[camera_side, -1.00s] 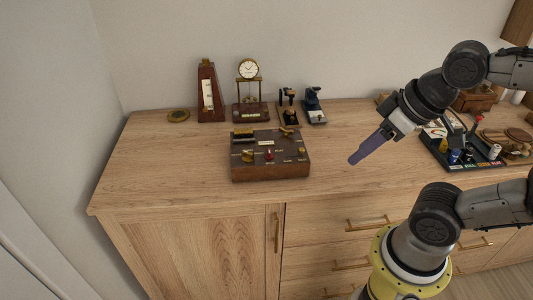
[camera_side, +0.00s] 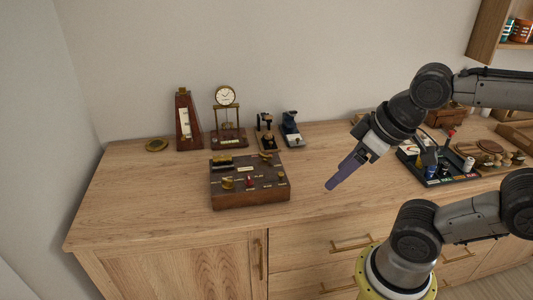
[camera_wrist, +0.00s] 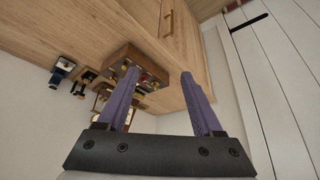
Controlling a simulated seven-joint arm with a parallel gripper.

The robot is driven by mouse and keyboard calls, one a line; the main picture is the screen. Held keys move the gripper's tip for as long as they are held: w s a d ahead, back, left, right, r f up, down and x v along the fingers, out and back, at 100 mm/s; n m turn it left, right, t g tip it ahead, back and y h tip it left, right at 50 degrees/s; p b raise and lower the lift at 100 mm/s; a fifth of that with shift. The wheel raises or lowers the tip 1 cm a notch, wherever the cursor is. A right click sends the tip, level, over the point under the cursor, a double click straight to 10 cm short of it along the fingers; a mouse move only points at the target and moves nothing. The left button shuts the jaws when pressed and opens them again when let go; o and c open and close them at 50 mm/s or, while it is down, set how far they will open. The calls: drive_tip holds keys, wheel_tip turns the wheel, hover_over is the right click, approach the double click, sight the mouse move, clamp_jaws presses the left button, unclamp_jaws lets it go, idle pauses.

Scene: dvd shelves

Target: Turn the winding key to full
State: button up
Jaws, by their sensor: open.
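A dark wooden box (camera_side: 249,195) with brass fittings, switches and a red knob on its top panel stands on the cabinet top. A brass key-like fitting (camera_side: 266,156) is at the back right of the panel, and a brass knob (camera_side: 281,177) is at its front right. I cannot tell for sure which is the winding key. My gripper (camera_side: 329,187) is open and empty, to the right of the box and apart from it. In the wrist view its purple fingers (camera_wrist: 160,74) are spread, with the box (camera_wrist: 122,62) partly behind the left finger.
A metronome (camera_side: 187,120), a brass clock (camera_side: 227,115) and two small devices (camera_side: 291,130) stand along the wall. A brass disc (camera_side: 157,145) lies at left. A black tray (camera_side: 440,170) of small items is at right. Wood around the box is bare.

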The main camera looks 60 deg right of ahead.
drive_tip(key=shift+o, duration=1)
drive_tip(key=shift+n, duration=0.5)
drive_tip(key=w+d+r+n+g, duration=0.1)
drive_tip(key=w+d+r+n, duration=0.1)
drive_tip(key=w+r+n, duration=0.5)
drive_tip(key=w+d+r+n+g, duration=0.1)
drive_tip(key=w+d+r+n, duration=0.15)
drive_tip(key=w+n, duration=0.65)
drive_tip(key=n+g, duration=0.4)
hover_over(265, 154)
wheel_tip(265, 154, down, 11)
wheel_tip(265, 154, down, 14)
drive_tip(key=shift+d+r, duration=0.1)
drive_tip(key=shift+r, duration=0.05)
drive_tip(key=shift+c, duration=0.3)
